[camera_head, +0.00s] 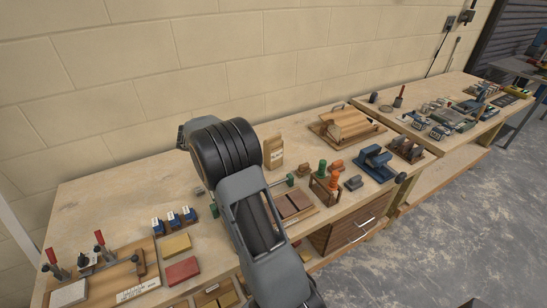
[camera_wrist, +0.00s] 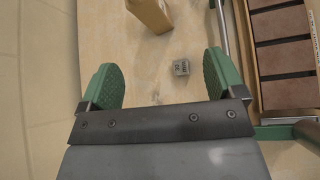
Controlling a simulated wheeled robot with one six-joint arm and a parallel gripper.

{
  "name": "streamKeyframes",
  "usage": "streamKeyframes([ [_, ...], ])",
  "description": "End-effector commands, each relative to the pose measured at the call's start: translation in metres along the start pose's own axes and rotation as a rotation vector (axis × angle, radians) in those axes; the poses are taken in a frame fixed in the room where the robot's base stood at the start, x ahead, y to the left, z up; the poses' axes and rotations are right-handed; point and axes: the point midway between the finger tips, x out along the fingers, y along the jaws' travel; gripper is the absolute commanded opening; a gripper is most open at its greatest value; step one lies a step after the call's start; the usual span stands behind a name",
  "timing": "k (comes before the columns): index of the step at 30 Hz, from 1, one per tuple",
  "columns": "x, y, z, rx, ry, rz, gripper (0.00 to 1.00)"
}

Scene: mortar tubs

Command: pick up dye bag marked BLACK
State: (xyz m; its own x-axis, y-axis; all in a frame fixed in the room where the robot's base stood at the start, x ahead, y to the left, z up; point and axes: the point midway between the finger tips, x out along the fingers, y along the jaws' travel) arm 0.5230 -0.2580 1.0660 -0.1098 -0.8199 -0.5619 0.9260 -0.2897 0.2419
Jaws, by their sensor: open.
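No mark reading BLACK can be made out in either view, so I cannot tell which thing is the dye bag. In the head view my arm hides most of the gripper.
A wooden tray of reddish-brown tiles (camera_wrist: 254,60) lies close to the right pad. Several small blue items with white labels (camera_head: 173,221) stand left of my arm, behind yellow (camera_head: 174,247) and red blocks (camera_head: 182,271). The bench against the wall (camera_head: 100,190) is clear at the back left.

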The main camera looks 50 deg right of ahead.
Motion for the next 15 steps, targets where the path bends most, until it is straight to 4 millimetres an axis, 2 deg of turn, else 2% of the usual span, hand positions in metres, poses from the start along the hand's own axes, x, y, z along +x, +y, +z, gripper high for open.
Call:
streamKeyframes([
  [1, 0.019, 0.007, -0.009, -0.063, -0.046, -0.002, 0.88],
  [3, 0.037, 0.015, -0.015, -0.136, -0.099, 0.002, 0.88],
  [9, 0.068, 0.028, -0.023, -0.26, -0.19, 0.003, 0.88],
  [15, 0.102, 0.03, -0.017, -0.286, -0.209, 0.0, 0.88],
])
